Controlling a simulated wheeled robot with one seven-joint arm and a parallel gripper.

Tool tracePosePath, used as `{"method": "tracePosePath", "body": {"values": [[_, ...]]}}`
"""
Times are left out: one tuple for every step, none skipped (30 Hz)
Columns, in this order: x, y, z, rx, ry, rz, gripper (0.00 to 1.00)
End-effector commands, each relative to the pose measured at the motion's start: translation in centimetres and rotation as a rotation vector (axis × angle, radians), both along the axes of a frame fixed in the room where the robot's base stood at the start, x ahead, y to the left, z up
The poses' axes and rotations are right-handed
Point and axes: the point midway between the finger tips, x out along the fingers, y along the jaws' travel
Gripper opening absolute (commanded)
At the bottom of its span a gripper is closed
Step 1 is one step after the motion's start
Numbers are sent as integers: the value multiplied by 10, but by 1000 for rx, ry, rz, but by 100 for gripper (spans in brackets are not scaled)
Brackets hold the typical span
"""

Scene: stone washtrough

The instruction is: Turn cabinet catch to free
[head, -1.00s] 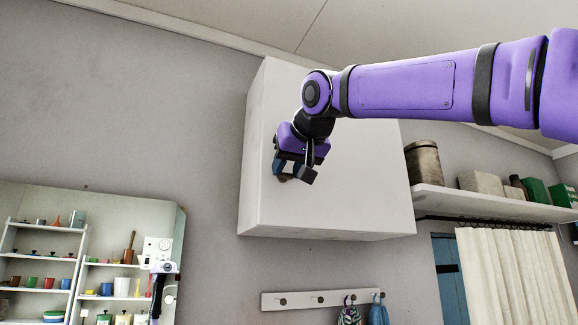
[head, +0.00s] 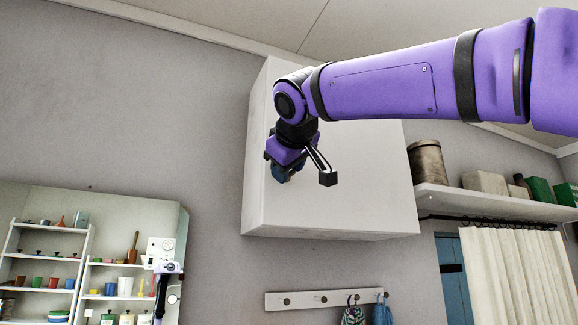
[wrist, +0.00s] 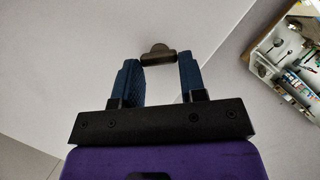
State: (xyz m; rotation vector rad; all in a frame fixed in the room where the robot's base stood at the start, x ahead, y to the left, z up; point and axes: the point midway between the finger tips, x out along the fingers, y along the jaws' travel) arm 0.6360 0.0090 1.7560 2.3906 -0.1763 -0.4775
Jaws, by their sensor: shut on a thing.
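The white wall cabinet (head: 365,185) hangs on the grey wall, and my gripper (head: 283,173) is at the lower left of its front face. In the wrist view, the catch (wrist: 158,53) is a small dark bronze piece on the pale cabinet face. It sits between the tips of the two blue fingers of my gripper (wrist: 160,62), which are shut on its ends. In the head view the catch is hidden behind my gripper. The cabinet front looks flush and closed.
A shelf (head: 480,201) with a canister (head: 427,163) and boxes is right of the cabinet. Below are a hook rail (head: 325,299) and a pale curtain (head: 510,270). A mirror (head: 70,215) at lower left reflects shelves of cups.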

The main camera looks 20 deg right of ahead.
Motion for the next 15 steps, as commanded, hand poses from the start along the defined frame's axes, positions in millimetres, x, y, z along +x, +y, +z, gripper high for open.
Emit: {"method": "tracePosePath", "body": {"values": [[0, 0, 0, -45, -2, -1, 15], [0, 0, 0, -75, -2, -1, 15], [0, 1, 0, -111, -2, -1, 15], [0, 1, -1, -142, -2, -1, 14], [0, 1, -1, -168, -2, 0, 14], [0, 1, -2, -208, -2, -2, 14], [0, 2, -2, -235, -1, -1, 14], [0, 2, -2, -265, -2, -2, 14], [0, 2, -3, -302, -2, -1, 14], [0, 3, -3, -331, -2, -1, 14], [-1, 3, -3, -359, -2, -1, 14], [-1, 3, -4, -397, -2, -2, 14], [-1, 3, -4, -426, -2, -2, 14], [-1, 3, -4, -452, -3, -1, 14], [-1, 3, -5, -489, -3, -1, 14]]}}
